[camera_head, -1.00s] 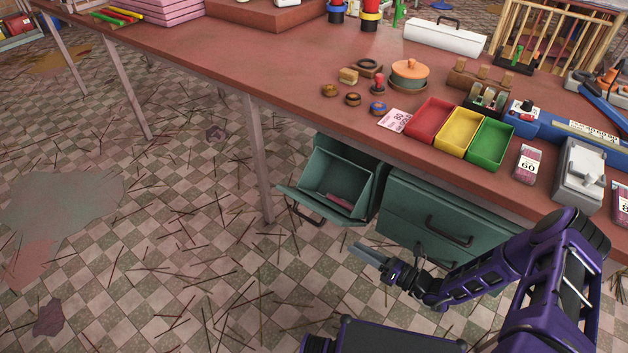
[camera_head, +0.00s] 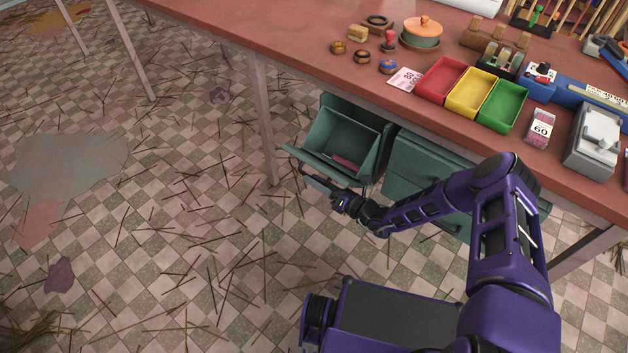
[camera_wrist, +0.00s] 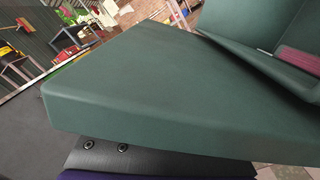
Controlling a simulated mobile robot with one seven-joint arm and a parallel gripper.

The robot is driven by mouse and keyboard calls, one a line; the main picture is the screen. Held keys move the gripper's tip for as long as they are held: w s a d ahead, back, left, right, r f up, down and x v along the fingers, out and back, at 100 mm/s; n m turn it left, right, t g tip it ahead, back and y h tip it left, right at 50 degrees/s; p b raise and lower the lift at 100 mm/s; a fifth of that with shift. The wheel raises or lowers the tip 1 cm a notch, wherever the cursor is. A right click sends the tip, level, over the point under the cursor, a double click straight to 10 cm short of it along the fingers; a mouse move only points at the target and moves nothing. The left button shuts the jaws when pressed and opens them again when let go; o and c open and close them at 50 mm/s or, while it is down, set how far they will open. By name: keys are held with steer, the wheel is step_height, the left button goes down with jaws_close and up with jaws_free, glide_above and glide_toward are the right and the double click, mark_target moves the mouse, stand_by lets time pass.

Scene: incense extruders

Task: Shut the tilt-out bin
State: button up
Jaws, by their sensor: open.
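The green tilt-out bin (camera_head: 340,146) hangs tilted open under the red workbench, and a pink item (camera_head: 345,162) lies inside it. My gripper (camera_head: 314,183) is at the outer face of the bin's tilted front, near its lower right part; contact cannot be told. It is open and holds nothing that I can see. In the wrist view the bin's front panel (camera_wrist: 180,90) fills the middle, very close, with the pink item (camera_wrist: 299,62) behind it at right. A grey gripper finger (camera_wrist: 150,158) shows below the panel.
A closed green drawer unit (camera_head: 420,165) stands right of the bin, partly behind my arm. A table leg (camera_head: 264,120) stands just left of the bin. Red, yellow and green trays (camera_head: 502,108) sit on the workbench (camera_head: 300,62). The tiled floor carries scattered sticks.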

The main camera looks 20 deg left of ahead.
steer(key=shift+w+a, duration=0.15)
steer(key=shift+a, duration=0.25)
steer(key=shift+c, duration=0.3)
jaws_close()
stand_by(0.9)
